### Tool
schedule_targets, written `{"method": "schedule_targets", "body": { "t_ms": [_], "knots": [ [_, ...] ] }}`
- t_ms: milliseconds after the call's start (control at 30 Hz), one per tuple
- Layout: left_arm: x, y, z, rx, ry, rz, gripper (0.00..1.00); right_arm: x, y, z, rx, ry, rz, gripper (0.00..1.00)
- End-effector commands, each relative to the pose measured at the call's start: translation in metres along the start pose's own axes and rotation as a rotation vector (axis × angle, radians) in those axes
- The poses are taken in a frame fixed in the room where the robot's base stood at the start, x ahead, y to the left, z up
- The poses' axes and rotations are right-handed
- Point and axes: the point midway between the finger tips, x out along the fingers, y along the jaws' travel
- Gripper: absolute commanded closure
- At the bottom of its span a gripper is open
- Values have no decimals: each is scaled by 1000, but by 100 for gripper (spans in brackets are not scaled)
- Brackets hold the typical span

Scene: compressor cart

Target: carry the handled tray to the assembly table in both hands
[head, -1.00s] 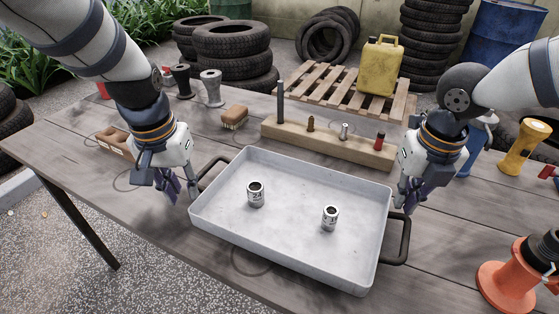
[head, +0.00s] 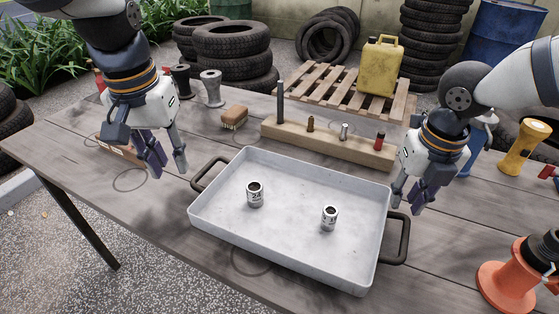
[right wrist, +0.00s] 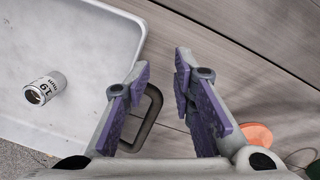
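The light-grey handled tray (head: 300,185) rests on the wooden table, with dark loop handles at its left (head: 207,172) and right (head: 403,240) ends. Two metal sockets stand in it, a left one (head: 255,194) and a right one (head: 330,218). The right socket, marked 19, also shows in the right wrist view (right wrist: 45,88). My left gripper (head: 167,174) is open and empty, up and left of the left handle. My right gripper (head: 406,203) is open above the right handle. In the right wrist view that handle (right wrist: 150,118) shows between the spread fingers (right wrist: 160,75), not gripped.
A wooden block (head: 330,147) with upright pieces stands behind the tray. A brush (head: 234,118) and spools (head: 212,90) lie further left. An orange object (head: 508,285) stands front right, and a yellow one (head: 523,147) at far right. The table left of the tray is mostly bare.

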Motion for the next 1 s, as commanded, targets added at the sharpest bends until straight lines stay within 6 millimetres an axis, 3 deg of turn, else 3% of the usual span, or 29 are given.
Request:
{"method": "schedule_targets", "body": {
  "t_ms": [300, 500, 1000],
  "knots": [
    [-1, 0, 0, 0, 1, 0, 75, -78, 0, 1, 0, -7, 3, 76],
    [-1, 0, 0, 0, 1, 0, 75, -112, 0, 0, 1, -4, 2, 76],
    [0, 0, 0, 0, 1, 0, 75, -118, 0, 0, 0, -2, 1, 76]
  ]
}}
